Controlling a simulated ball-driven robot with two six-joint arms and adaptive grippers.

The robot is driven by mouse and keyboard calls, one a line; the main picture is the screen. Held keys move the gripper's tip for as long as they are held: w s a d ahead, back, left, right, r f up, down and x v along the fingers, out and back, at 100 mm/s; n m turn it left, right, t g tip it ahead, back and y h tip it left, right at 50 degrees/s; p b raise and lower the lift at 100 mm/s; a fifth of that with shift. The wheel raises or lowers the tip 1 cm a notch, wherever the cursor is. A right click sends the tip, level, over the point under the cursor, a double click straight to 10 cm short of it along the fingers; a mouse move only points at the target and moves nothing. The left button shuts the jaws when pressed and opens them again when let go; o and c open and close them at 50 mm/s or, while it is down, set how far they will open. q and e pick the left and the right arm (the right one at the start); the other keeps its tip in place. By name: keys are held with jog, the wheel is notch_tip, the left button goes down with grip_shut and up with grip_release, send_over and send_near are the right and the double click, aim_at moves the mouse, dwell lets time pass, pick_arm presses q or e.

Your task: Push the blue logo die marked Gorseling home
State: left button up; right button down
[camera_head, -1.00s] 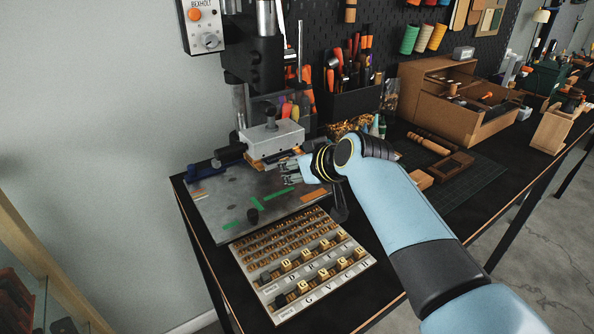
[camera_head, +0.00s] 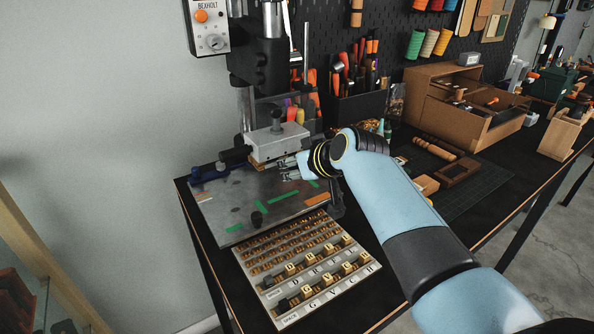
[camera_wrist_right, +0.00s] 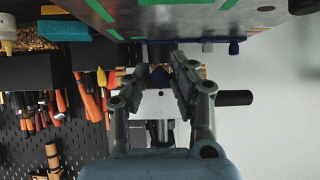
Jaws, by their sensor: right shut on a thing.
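The stamping press stands at the back left of the bench, with its grey head block (camera_head: 275,142) over a metal base plate (camera_head: 230,205). My right gripper (camera_head: 284,168) is at the front right of the head block, low over the plate. In the right wrist view its fingers (camera_wrist_right: 160,80) are shut on a small, dark bluish piece (camera_wrist_right: 158,73), which looks like the blue logo die. Most of it is hidden between the fingers, and no Gorseling marking is readable. I cannot tell how far it sits in the head. My left gripper is out of view.
A tray of letter type (camera_head: 318,285) lies in front of the plate. A wooden box (camera_head: 465,105), tool holder (camera_head: 355,105) and wooden blocks lie to the right. The wall is close on the left.

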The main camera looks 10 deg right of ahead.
jog(key=shift+w+a, duration=0.15)
jog(key=shift+w, duration=0.2)
jog(key=c, duration=1)
grip_release()
jog(key=shift+c, duration=0.2)
jog(key=shift+s, duration=0.1)
